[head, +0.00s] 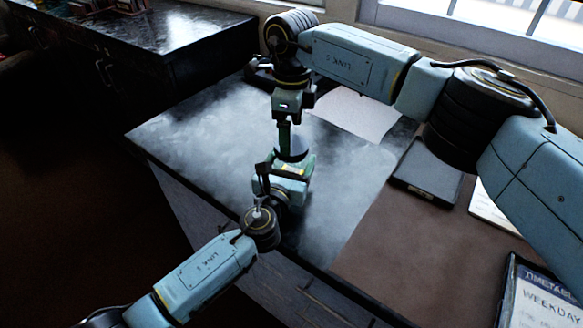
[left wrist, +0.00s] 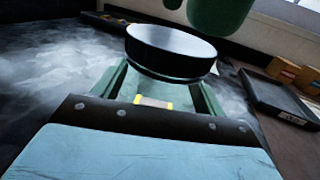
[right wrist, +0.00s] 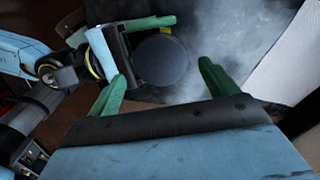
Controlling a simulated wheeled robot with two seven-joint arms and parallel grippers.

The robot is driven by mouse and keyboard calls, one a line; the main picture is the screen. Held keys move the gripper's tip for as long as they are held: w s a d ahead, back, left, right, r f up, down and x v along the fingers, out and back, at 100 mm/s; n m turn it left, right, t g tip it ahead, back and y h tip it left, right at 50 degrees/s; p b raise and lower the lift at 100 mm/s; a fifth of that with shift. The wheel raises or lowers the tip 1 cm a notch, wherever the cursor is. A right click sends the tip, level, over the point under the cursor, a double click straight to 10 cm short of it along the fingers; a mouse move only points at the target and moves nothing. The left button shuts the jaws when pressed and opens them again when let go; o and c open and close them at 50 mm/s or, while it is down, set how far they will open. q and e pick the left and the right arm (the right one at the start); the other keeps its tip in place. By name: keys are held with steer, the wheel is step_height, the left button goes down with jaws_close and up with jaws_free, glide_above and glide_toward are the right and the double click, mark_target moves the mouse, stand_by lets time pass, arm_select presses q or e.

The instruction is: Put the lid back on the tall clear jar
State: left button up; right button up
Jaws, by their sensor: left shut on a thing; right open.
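The lid is a dark round disc (left wrist: 172,48), which also shows in the right wrist view (right wrist: 161,60) and partly in the head view (head: 293,154). My left gripper (head: 287,162) is shut on the lid and holds it level or nearly so above the table. My right gripper (head: 284,138) is open and empty, pointing down just above the lid. In the right wrist view the lid appears between its two green fingers (right wrist: 164,84), apparently apart from them. I cannot make out the tall clear jar in any view.
A black tray (head: 427,174) and a pale sheet (head: 352,112) lie on the table beyond and right of the grippers. A timetable board (head: 540,295) stands at the near right. Orange-brown boxes (left wrist: 285,70) are at the back. The grey tabletop (head: 205,130) left of my grippers looks clear.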

steer(key=shift+f, duration=1.55)
steer(key=c, duration=1)
steer(key=o, duration=1.2)
steer(key=shift+c, duration=0.2)
step_height(320, 180, up, 12)
arm_select(q)
steer(key=o, duration=2)
steer(key=shift+c, duration=0.2)
